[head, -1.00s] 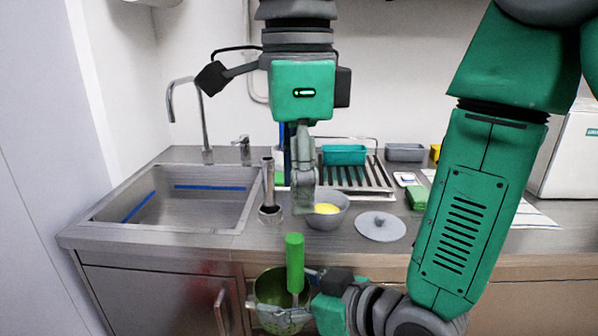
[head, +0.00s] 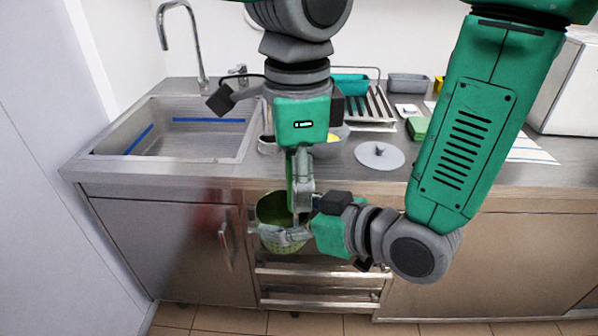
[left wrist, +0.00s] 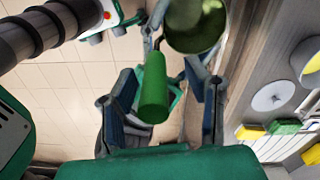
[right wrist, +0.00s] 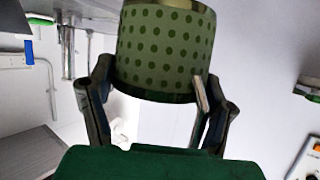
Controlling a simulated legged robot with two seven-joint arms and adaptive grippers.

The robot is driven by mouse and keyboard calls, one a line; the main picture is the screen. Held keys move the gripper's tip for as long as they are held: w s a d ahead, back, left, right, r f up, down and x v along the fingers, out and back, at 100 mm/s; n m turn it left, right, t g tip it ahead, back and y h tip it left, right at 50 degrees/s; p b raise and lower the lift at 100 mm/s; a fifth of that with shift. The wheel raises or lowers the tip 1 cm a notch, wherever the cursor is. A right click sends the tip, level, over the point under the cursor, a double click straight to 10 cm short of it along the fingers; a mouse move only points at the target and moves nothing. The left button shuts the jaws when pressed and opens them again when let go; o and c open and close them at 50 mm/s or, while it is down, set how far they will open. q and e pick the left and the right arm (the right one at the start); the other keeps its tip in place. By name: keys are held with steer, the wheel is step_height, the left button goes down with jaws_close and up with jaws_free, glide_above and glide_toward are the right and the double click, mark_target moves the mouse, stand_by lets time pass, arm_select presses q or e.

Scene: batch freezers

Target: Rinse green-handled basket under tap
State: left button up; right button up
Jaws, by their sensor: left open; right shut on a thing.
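The green perforated basket (head: 273,213) is held low in front of the counter's edge. My right gripper (head: 303,228) is shut on it. In the right wrist view the dotted basket wall (right wrist: 165,50) stands between my fingers. The basket's green handle (left wrist: 153,88) shows in the left wrist view between the spread fingers of my left gripper (left wrist: 165,92). In the head view my left gripper (head: 302,195) points down beside the handle and partly hides it. The tap (head: 190,42) arches over the back of the steel sink (head: 180,158) at left.
A round grey lid (head: 379,155) lies on the counter right of my left arm. A drying rack (head: 375,115), a teal tub (head: 350,84) and a grey tub (head: 409,83) stand behind. Shelf rails (head: 320,272) lie below the basket. The sink basin looks empty.

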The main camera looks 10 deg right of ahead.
arm_select(q)
jaws_close()
arm_select(e)
steer(key=o, duration=1.4)
